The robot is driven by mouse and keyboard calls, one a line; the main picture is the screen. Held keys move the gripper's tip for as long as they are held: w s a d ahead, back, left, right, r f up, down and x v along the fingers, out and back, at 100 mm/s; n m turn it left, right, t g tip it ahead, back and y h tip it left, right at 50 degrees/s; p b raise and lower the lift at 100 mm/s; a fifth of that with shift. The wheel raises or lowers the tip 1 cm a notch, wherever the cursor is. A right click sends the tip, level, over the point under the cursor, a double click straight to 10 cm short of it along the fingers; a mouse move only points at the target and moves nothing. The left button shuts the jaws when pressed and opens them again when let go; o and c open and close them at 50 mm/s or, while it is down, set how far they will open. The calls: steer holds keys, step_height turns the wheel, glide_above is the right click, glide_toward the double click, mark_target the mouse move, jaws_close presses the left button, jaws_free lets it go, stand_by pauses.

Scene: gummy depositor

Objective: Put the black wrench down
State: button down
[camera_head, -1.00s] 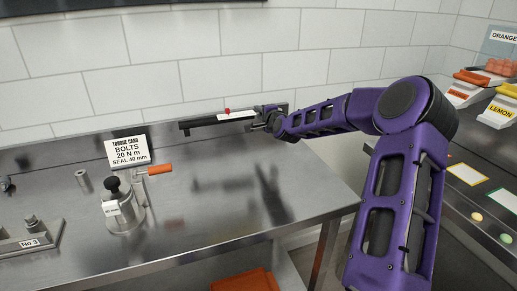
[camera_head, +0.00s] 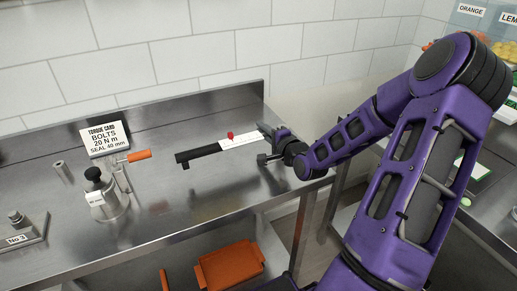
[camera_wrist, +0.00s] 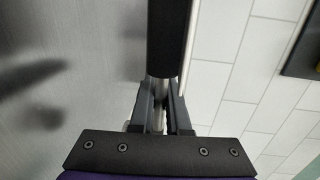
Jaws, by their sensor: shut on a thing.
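The black wrench (camera_head: 200,153) is a long bar with a black end, a white scale strip and a small red piece on top. My gripper (camera_head: 274,140) is shut on its right end in the head view. The wrench lies roughly level, black end to the left, above the steel bench (camera_head: 230,190); dark reflections show below it. In the wrist view the wrench's black bar (camera_wrist: 168,45) runs up from between the fingers of my gripper (camera_wrist: 160,105). The exact gap to the bench cannot be told.
A torque card (camera_head: 104,138) stands at the bench's back left. In front of it are a metal fixture with a black knob (camera_head: 93,174) and an orange-handled tool (camera_head: 139,156). The bench's middle is clear. An orange bin (camera_head: 230,265) sits below.

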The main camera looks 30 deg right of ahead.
mark_target(263, 150)
steer(key=shift+f+b, duration=0.4)
steer(key=shift+f, duration=1.8)
steer(key=shift+f, duration=0.2)
steer(key=c, duration=0.9)
jaws_free()
steer(key=shift+r, duration=0.2)
steer(key=s, duration=0.4)
steer(key=s+r, duration=0.1)
steer(key=s, duration=0.3)
steer(key=s+p, duration=0.1)
steer(key=s, duration=0.3)
steer(key=shift+d+r, duration=0.3)
steer(key=shift+d, duration=0.05)
steer(key=shift+w, duration=0.1)
